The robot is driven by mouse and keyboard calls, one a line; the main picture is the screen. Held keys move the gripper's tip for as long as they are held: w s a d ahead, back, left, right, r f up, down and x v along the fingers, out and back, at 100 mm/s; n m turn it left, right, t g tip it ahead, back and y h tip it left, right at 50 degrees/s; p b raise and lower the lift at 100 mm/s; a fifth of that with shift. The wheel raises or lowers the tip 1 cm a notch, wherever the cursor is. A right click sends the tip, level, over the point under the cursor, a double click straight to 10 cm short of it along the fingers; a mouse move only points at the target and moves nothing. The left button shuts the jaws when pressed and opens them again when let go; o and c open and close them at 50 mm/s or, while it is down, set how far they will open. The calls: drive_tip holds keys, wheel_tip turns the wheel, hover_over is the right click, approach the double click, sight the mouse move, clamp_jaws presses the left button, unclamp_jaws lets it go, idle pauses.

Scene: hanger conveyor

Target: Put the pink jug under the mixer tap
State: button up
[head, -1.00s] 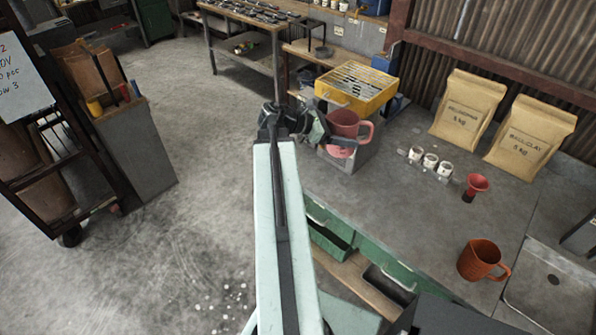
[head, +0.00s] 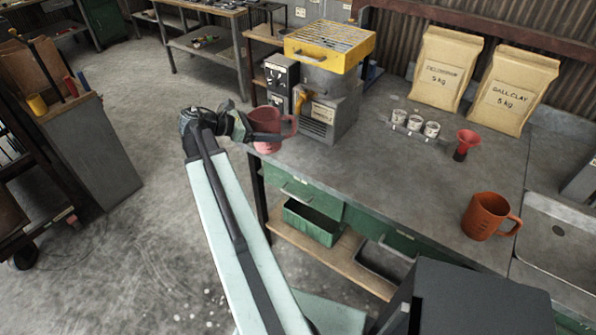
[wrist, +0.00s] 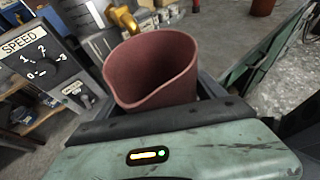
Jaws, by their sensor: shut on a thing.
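The pink jug (head: 266,120) is upright in my gripper (head: 262,137), which is shut on it near the bench's left front edge. In the wrist view the jug (wrist: 150,70) shows its open rim and pouring lip, with my gripper (wrist: 155,118) in front of it. The mixer is a grey machine (head: 330,110) with a yellow grated top. Its yellow tap (head: 302,100) is to the right of and behind the jug. The tap also shows in the wrist view (wrist: 123,18), beyond the jug. The jug's underside is hidden from the wrist view.
A speed panel (head: 281,75) stands on the mixer's left. Small white cups (head: 414,123), a red funnel (head: 467,144), an orange jug (head: 484,215) and two clay bags (head: 440,70) are further right. The middle of the bench (head: 390,170) is clear.

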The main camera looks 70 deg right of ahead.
drive_tip(key=w+a+f+b, duration=0.2)
drive_tip(key=w+f+b, duration=0.35)
drive_tip(key=f, duration=0.25)
drive_tip(key=s+d, duration=0.6)
drive_tip(key=s+d+p, duration=0.1)
drive_tip(key=s+d, duration=0.2)
drive_tip(key=shift+s+d+r, duration=0.2)
drive_tip(key=shift+d+r, duration=0.05)
drive_tip(key=shift+d, duration=0.05)
drive_tip(key=x, duration=0.2)
drive_tip(key=r+x, duration=0.1)
drive_tip(key=x, duration=0.1)
drive_tip(key=shift+s+d+f+b, duration=0.1)
drive_tip(key=shift+s+d+b, duration=0.2)
drive_tip(key=shift+b, duration=0.1)
drive_tip(key=shift+w+a+f+b, duration=0.1)
drive_tip(key=shift+w+f+b, duration=0.05)
drive_tip(key=shift+f+b, duration=0.5)
drive_tip(key=shift+r, duration=0.2)
drive_tip(key=shift+f, duration=0.2)
drive_tip(key=o, duration=1.5)
drive_tip(key=shift+c, duration=0.2)
drive_tip(key=shift+r, duration=0.1)
